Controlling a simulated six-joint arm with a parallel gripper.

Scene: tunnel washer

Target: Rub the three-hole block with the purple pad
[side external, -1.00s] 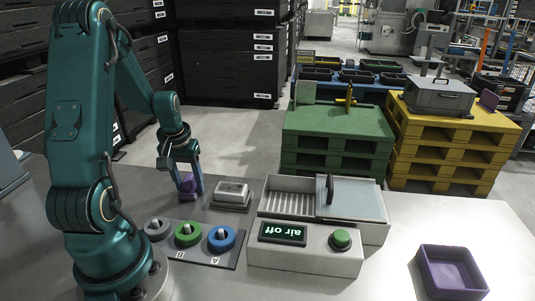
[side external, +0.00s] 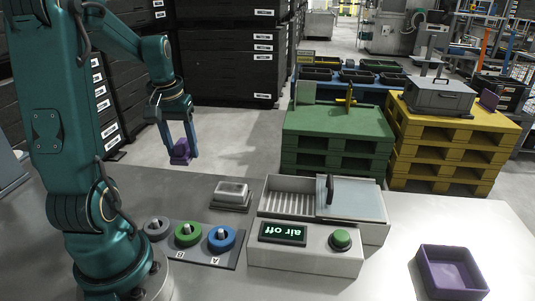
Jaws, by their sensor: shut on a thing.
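My gripper (side external: 180,150) is shut on the purple pad (side external: 181,154) and holds it in the air, up and to the left of a pale grey block. The pad's lower part shows below the fingers. The pale grey block (side external: 232,188) sits on a low dark-edged stand on the table. I cannot make out holes in it from here, so I cannot tell for certain that it is the three-hole block. The pad and the block are apart.
A washer box (side external: 280,205) with a ribbed bay and glassy lid (side external: 355,203) stands right of the block. Its front panel reads "air off", beside a green button (side external: 341,239). A panel with grey, green and blue rings (side external: 221,238) lies in front. A purple tray (side external: 450,288) is at right.

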